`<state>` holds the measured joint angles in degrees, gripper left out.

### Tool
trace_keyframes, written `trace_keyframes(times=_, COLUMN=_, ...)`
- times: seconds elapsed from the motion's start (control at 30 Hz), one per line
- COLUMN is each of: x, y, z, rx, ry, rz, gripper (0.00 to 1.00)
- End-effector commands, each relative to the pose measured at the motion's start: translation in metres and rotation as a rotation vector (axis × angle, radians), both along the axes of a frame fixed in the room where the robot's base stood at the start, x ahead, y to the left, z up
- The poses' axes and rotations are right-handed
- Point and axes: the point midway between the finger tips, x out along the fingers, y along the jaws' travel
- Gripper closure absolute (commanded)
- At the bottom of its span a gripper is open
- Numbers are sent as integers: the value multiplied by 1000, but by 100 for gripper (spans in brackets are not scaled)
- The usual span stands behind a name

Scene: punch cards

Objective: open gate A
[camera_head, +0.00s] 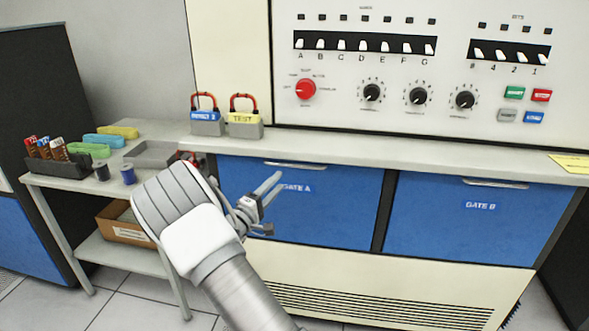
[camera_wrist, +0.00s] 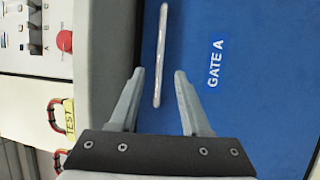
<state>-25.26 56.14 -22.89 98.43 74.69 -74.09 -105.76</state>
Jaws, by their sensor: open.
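Gate A (camera_head: 340,213) is a blue panel with a white "GATE A" label, closed in the front of the cream console. Its silver bar handle (camera_head: 295,165) runs along the panel's top edge. In the wrist view the handle (camera_wrist: 161,55) appears upright, with its lower end between my fingertips. My gripper (camera_head: 272,205) is open and empty in front of the left part of gate A. In the wrist view its two grey fingers (camera_wrist: 158,75) point toward the panel, one on each side of the handle's line. I cannot tell how far the fingertips are from the handle.
Gate B (camera_head: 480,225), a similar blue panel, is closed at the right. The counter ledge (camera_head: 400,158) juts out above both gates. Two boxes with red handles, one labelled TEST (camera_head: 244,122), stand on it. A side table (camera_head: 70,183) with small items is at the left.

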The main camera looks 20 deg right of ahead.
Motion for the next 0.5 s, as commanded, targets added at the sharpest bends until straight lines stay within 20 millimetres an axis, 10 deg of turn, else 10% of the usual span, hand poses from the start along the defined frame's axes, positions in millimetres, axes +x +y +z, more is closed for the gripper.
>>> trace_keyframes(times=0.5, x=49, y=-75, z=15, rx=1, ry=0, rz=0, gripper=53)
